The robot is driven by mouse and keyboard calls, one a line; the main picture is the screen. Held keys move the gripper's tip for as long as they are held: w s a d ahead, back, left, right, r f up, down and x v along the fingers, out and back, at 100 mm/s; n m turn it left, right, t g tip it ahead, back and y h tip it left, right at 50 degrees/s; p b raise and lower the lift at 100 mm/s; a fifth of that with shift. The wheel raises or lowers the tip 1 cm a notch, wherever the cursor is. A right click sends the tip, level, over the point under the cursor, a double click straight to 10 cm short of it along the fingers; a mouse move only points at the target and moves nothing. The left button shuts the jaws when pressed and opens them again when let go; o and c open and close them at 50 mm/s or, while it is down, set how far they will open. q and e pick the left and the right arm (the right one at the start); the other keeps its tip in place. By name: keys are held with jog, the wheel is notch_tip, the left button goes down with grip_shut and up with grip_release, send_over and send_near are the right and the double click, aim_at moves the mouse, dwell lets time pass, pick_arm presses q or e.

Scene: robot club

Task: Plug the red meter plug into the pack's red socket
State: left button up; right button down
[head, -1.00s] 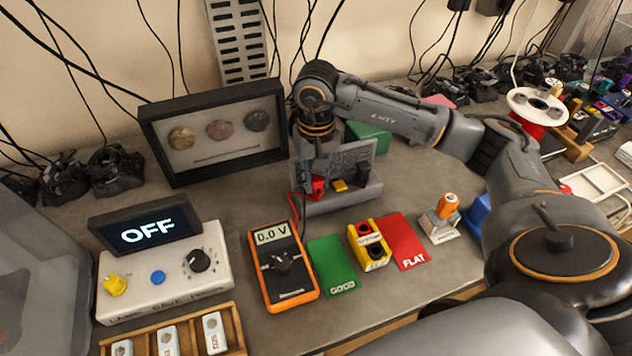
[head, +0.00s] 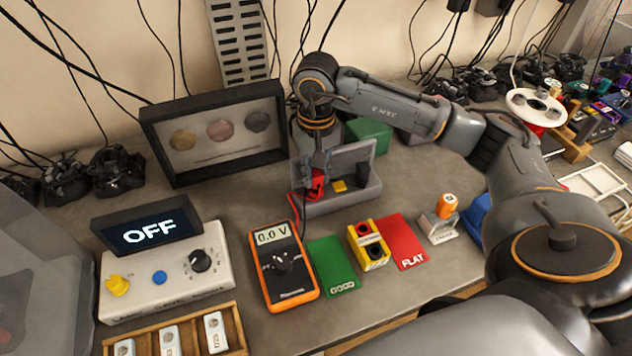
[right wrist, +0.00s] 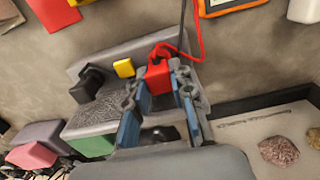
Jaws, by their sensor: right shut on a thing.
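The red meter plug (head: 316,182) is at the left end of a grey stand (head: 335,203), with a red lead running from it. My right gripper (head: 317,168) reaches down over it and is shut on it. In the right wrist view the red plug (right wrist: 158,76) sits between the fingertips (right wrist: 156,84). I cannot tell whether it is clear of the stand. The pack (head: 376,258) is a yellow block with dark bands, standing between the green GOOD card and the red FLAT card; its red socket (head: 365,228) faces up. My left gripper is not in view.
A black plug (head: 362,174) and a yellow block (head: 340,186) sit on the same stand. The orange meter (head: 291,292) reads 0.0 V. A framed display (head: 217,134) stands close behind left. A stamp (head: 440,220) stands right of the FLAT card (head: 402,242).

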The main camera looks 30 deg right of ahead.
aim_at(316, 172)
jog(key=shift+r, duration=0.3)
jog(key=shift+r+p, duration=0.65)
jog(key=shift+r, duration=1)
